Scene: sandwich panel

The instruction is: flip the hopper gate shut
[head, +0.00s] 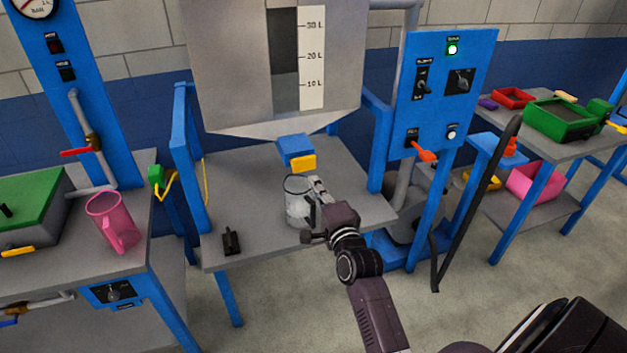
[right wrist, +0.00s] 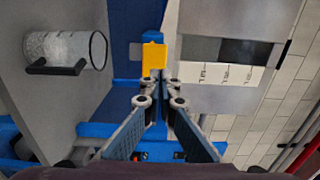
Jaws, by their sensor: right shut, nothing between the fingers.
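The hopper (head: 240,80) is a grey tank with a litre scale and a sloped bottom. Its gate is a blue block with a yellow tab (head: 302,163) below the outlet, and the yellow tab also shows in the right wrist view (right wrist: 153,56). My right gripper (head: 317,187) is shut and empty, just below and right of the tab in the head view. In the right wrist view its fingertips (right wrist: 160,86) point at the tab; I cannot tell whether they touch it. My left gripper is not in view.
A clear jug (head: 298,208) with whitish contents stands on the grey bench (head: 245,165) under the gate, close to my right gripper. A small black object (head: 231,241) lies at the bench's front left. A blue control panel (head: 443,90) stands to the right.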

